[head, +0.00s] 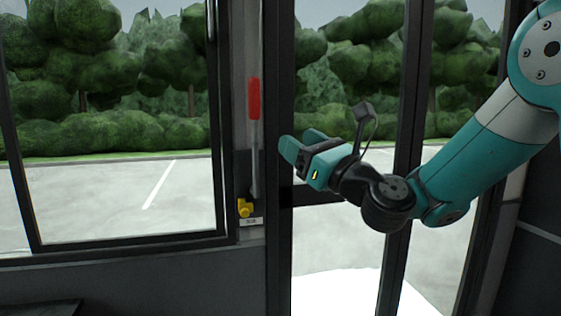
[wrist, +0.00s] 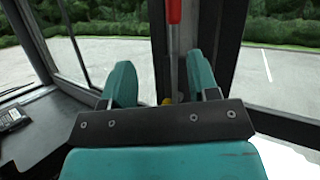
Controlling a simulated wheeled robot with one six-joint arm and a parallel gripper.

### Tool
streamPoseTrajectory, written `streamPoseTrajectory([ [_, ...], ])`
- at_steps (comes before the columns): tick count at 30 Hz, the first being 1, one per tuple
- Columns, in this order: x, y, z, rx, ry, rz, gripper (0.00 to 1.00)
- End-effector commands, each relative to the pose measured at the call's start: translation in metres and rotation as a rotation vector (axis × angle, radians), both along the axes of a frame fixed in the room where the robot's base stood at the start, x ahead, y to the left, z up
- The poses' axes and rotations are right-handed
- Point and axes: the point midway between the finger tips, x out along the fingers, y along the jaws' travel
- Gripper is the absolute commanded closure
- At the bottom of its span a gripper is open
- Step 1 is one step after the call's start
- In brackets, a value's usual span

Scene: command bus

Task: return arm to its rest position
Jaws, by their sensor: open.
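My gripper (head: 297,143) is at the end of my teal and black arm, which reaches in from the right in the head view. It is raised in front of the door frame and points left. In the wrist view my gripper (wrist: 162,85) shows two teal fingers standing apart, with nothing held between them. A lever with a red handle (head: 254,98) is upright on the pillar just left of the fingertips in the head view. The red handle (wrist: 174,10) also shows beyond the finger gap in the wrist view. I cannot tell whether the fingers touch the lever.
A yellow knob (head: 244,208) sits at the foot of the lever. A dark door frame (head: 279,250) stands behind my gripper. A side window (head: 120,190) is at left. In the wrist view a dark device (wrist: 12,118) lies on a ledge at left.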

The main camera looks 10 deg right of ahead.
Motion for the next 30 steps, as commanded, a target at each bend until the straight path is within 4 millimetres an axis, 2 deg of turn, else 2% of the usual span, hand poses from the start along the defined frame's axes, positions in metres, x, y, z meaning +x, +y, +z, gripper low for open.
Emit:
streamPoseTrajectory([
  [1,-0.011,0.015,0.007,-0.109,-0.04,0.022,0.45],
  [4,-0.044,0.053,0.004,-0.478,-0.179,0.097,0.45],
  [6,-0.075,0.077,-0.007,-0.795,-0.324,0.18,0.45],
  [8,-0.104,0.089,-0.022,-1.064,-0.468,0.27,0.45],
  [9,-0.124,0.092,-0.032,-1.231,-0.571,0.339,0.45],
  [11,-0.153,0.09,-0.049,-1.459,-0.73,0.461,0.45],
  [12,-0.171,0.085,-0.06,-1.592,-0.836,0.551,0.45],
  [15,-0.213,0.061,-0.081,-1.838,-1.087,0.801,0.45],
  [18,-0.247,0.033,-0.094,-1.959,-1.288,1.039,0.45],
  [21,-0.269,0.011,-0.1,-1.994,-1.421,1.22,0.45],
  [25,-0.282,-0.003,-0.104,-1.993,-1.5,1.336,0.45],
  [30,-0.284,-0.005,-0.105,-1.99,-1.51,1.354,0.45],
])
